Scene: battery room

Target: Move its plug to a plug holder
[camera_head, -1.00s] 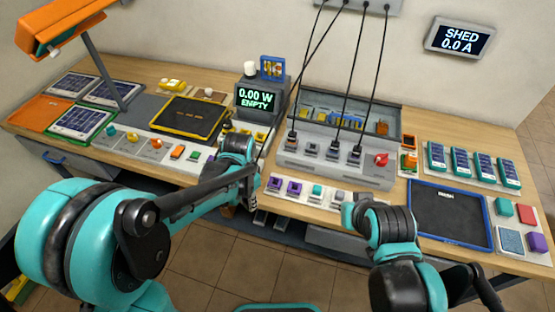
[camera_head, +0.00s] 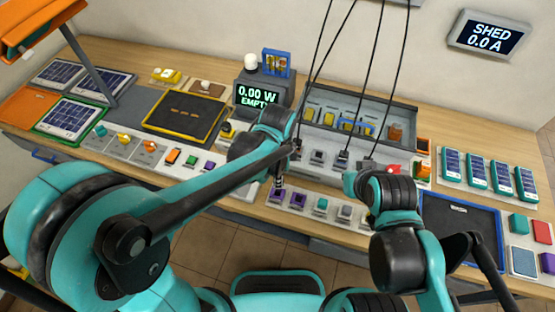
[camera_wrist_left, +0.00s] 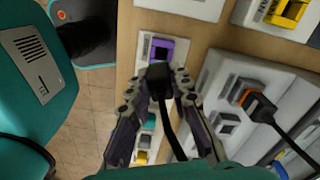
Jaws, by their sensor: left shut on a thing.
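My left gripper (camera_head: 279,180) is shut on a black plug (camera_wrist_left: 158,75), whose black cable shows between the fingers in the left wrist view. In the head view the gripper is just above the front row of small holders, close to a purple holder (camera_head: 274,196); that purple holder also shows just beyond the plug in the left wrist view (camera_wrist_left: 167,46). I cannot tell whether the plug touches it.
Behind the holders is a grey socket panel with other plugs (camera_head: 342,158) on hanging black cables. A dark blue-rimmed tray (camera_head: 460,225) lies at right. A yellow-rimmed dark tray (camera_head: 185,115) and a display reading EMPTY (camera_head: 256,97) are at left and back.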

